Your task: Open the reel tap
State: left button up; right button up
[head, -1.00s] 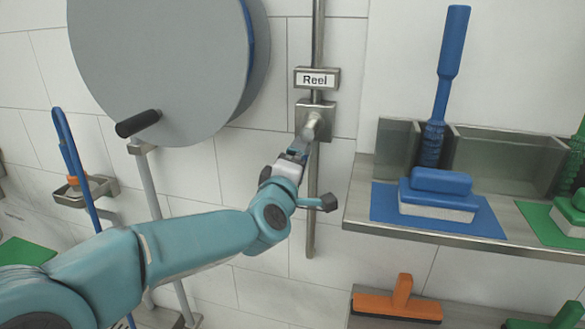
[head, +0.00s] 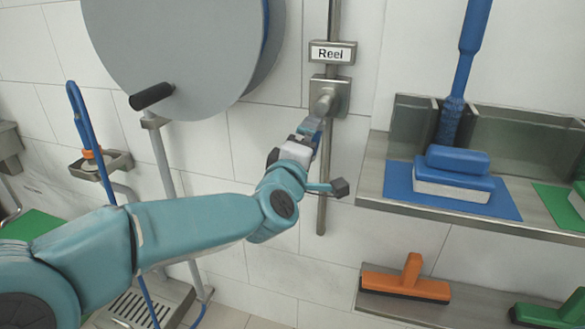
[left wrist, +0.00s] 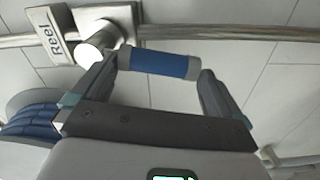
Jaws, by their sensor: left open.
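The reel tap (head: 326,100) is a metal fitting on a vertical pipe, below a sign reading "Reel" (head: 332,53). In the left wrist view its round metal hub (left wrist: 97,48) shows beside a handle with a blue sleeve (left wrist: 165,64) and a grey end. My left gripper (head: 312,128) is at the tap in the head view. In the left wrist view my left gripper (left wrist: 158,84) is open, with the handle lying lengthwise across the gap between its fingers. I cannot tell whether the fingers touch it. My wrist hides most of the handle in the head view. My right gripper is not in view.
A large grey reel (head: 180,50) with a black crank knob (head: 152,96) is at the left. A metal shelf (head: 375,180) at the right holds a blue brush (head: 455,180) on a blue mat. An orange squeegee (head: 408,282) lies below.

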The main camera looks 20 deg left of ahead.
pick_arm(q)
jog(key=s, duration=1.3)
jog(key=shift+s+a+p, duration=0.25)
jog(key=shift+p, duration=0.1)
